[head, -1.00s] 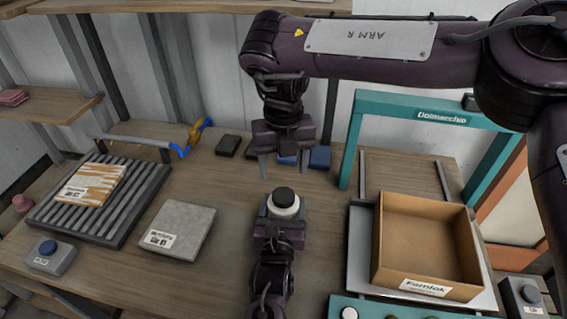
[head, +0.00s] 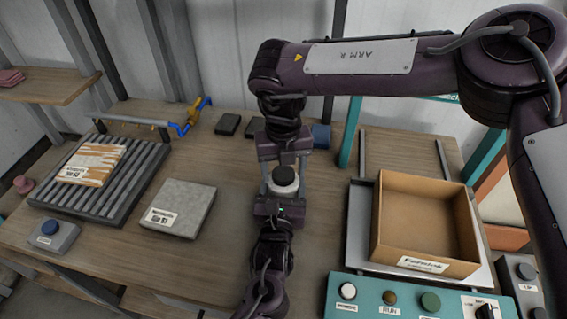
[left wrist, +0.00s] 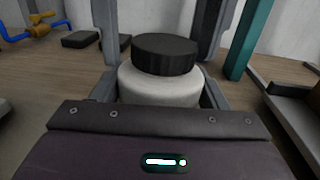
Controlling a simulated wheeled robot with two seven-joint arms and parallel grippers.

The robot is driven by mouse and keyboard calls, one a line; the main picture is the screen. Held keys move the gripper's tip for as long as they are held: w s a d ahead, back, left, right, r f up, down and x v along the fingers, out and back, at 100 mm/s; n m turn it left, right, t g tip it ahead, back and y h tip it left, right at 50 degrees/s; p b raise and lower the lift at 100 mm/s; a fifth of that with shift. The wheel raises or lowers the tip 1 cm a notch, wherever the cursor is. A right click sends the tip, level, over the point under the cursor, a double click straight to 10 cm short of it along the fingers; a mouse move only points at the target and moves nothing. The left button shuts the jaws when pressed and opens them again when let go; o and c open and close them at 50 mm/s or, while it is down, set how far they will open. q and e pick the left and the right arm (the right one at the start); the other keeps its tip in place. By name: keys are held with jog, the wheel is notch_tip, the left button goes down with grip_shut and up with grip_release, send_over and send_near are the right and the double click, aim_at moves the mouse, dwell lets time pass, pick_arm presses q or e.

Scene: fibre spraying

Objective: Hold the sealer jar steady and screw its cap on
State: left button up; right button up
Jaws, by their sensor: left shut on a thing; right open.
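The sealer jar (head: 284,190) is a white round jar, upright above the front middle of the table; it fills the middle of the left wrist view (left wrist: 160,88). Its black cap (head: 284,174) rests on top of the jar and looks level (left wrist: 165,54). How far it is threaded I cannot tell. My left gripper (head: 281,197) is shut on the jar from the near side. My right gripper (head: 284,168) points down from above, open, with one finger on each side of the cap; both fingers show behind the cap in the left wrist view.
A cardboard box (head: 425,225) stands on a plate at the right, behind a teal button panel (head: 375,297). A grey slab (head: 181,208) and a roller rack (head: 127,191) lie at the left. Dark blocks (head: 228,124) and a blue one (head: 321,135) sit at the back.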

jog(key=c, duration=1)
jog(key=o, duration=1.2)
jog(key=shift+c, duration=0.2)
jog(key=shift+r, duration=0.1)
notch_tip(320, 180, up, 12)
pick_arm(q)
jog(key=o, duration=2)
jog(key=shift+c, duration=0.2)
